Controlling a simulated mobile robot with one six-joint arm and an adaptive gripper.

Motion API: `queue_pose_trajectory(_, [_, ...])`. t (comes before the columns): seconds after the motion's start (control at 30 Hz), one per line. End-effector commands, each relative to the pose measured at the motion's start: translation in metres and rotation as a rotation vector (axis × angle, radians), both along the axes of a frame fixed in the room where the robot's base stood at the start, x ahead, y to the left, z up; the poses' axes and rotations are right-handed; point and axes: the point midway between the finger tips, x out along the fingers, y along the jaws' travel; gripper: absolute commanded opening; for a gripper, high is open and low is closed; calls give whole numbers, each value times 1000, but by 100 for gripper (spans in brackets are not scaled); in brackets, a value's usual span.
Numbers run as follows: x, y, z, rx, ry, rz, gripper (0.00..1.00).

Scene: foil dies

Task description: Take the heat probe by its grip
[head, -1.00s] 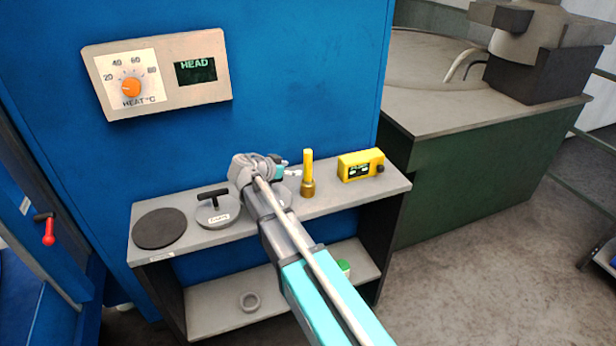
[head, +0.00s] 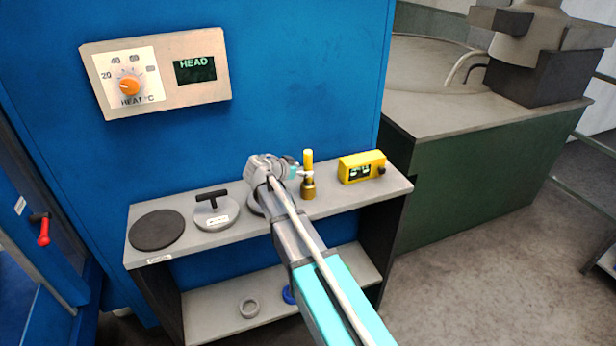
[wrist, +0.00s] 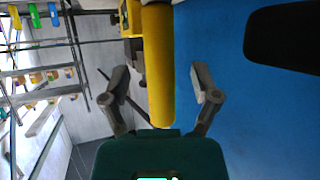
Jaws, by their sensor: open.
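The heat probe (head: 308,185) stands upright on the top of the shelf unit, with a yellow grip (head: 308,156) above a brass-coloured lower part. My gripper (head: 305,173) is at the probe's left side at about grip height. In the wrist view the yellow grip (wrist: 158,60) runs between my two spread fingers (wrist: 160,82), with a visible gap on each side. The fingers are open and hold nothing. The probe's lower end is out of sight in the wrist view.
A yellow meter box (head: 361,166) stands close to the right of the probe. A lidded disc with a black T-handle (head: 215,210) and a dark round pad (head: 157,230) lie to the left. The blue wall (head: 300,80) rises behind.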

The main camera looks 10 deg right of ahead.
Motion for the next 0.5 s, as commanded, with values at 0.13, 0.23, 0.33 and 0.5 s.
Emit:
queue_pose_trajectory(0.13, [9, -13, -11, 0, 0, 0, 78])
queue_pose_trajectory(0.23, [12, -19, -13, 0, 1, 0, 78])
queue_pose_trajectory(0.33, [13, -22, -14, 0, 1, 0, 78])
queue_pose_trajectory(0.5, [13, -22, -13, 0, 1, 0, 78])
